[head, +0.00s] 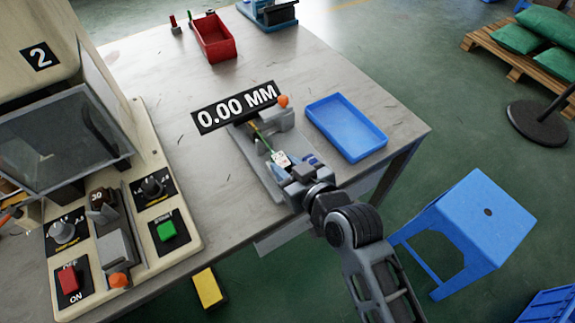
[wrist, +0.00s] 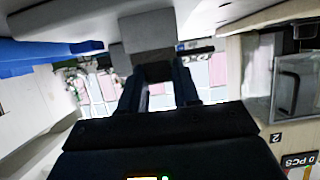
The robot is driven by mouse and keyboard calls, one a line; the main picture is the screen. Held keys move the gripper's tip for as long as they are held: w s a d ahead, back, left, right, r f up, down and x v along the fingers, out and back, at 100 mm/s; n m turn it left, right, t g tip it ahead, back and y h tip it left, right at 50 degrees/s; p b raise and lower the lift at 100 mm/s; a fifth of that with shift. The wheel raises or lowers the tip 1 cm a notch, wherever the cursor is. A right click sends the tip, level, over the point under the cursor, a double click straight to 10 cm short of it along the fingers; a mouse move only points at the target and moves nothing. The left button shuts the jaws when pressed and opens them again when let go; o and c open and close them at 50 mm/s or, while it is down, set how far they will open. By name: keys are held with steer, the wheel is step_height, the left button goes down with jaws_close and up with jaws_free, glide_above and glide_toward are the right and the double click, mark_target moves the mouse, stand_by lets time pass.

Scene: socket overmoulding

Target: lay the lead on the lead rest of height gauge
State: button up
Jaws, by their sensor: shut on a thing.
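The height gauge (head: 243,143) is a grey fixture on the table with a black display reading 0.00 MM. The lead (head: 265,143) is a thin green-yellow cord with a pale end piece (head: 281,160), stretched over the gauge. My gripper (head: 286,166) is at the near end of the gauge, shut on the lead by its pale end. In the wrist view, my two dark fingers (wrist: 160,88) point at grey blocks of the gauge (wrist: 148,30). The lead is not clear there. I cannot tell whether it touches the rest, which my gripper partly hides.
A blue tray (head: 347,127) lies just right of the gauge. A red bin (head: 214,38) stands at the back. A machine with buttons and knobs (head: 150,235) fills the left. A blue stool (head: 470,225) is on the floor at right. The table between machine and gauge is clear.

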steer(key=shift+f, duration=0.2)
steer(key=o, duration=1.1)
steer(key=shift+c, duration=0.2)
steer(key=shift+r, duration=0.25)
steer(key=v, duration=1.2)
steer(key=shift+b, duration=0.45)
